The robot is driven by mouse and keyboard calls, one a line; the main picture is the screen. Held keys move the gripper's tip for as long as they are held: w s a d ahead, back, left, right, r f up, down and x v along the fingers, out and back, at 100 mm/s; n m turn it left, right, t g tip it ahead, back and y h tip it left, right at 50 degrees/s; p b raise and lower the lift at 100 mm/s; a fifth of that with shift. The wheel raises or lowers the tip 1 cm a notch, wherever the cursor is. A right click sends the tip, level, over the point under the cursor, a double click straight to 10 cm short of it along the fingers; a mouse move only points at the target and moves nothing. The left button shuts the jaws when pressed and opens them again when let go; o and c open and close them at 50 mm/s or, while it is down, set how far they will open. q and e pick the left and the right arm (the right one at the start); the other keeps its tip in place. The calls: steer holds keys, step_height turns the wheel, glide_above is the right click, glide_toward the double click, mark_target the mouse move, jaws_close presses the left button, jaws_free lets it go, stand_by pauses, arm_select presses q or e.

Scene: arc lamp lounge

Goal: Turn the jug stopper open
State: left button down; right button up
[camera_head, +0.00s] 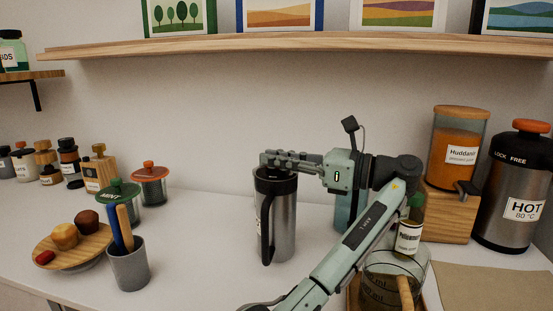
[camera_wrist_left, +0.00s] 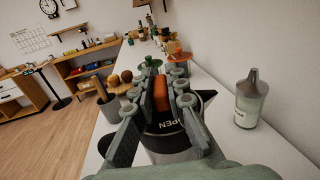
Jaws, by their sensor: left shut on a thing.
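A steel jug (camera_head: 283,220) with a black handle and a dark top stands upright on the white counter. In the left wrist view, its black lid (camera_wrist_left: 168,142) carries partly hidden lettering that reads "PEN". My left gripper (camera_head: 276,159) lies across the jug's top. In the wrist view, the fingers of my left gripper (camera_wrist_left: 162,84) are shut on an upright orange-brown stopper grip (camera_wrist_left: 161,96), one on each side. The fingers hide part of the lid, and the stopper is hidden in the head view. My right gripper is out of view.
An insulated "HOT" flask (camera_head: 513,190) with an orange knob stands at right. A glass vessel (camera_head: 395,280) is beside my forearm. A grey cup (camera_head: 129,268) and a wooden plate (camera_head: 72,255) stand at left. A wall shelf (camera_head: 300,43) runs above.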

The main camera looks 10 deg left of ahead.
arm_select(q)
steer(key=shift+n+g, duration=0.4)
steer(key=shift+g, duration=0.3)
steer(key=c, duration=1.5)
jaws_free()
steer(key=shift+c, duration=0.2)
step_height(320, 180, up, 10)
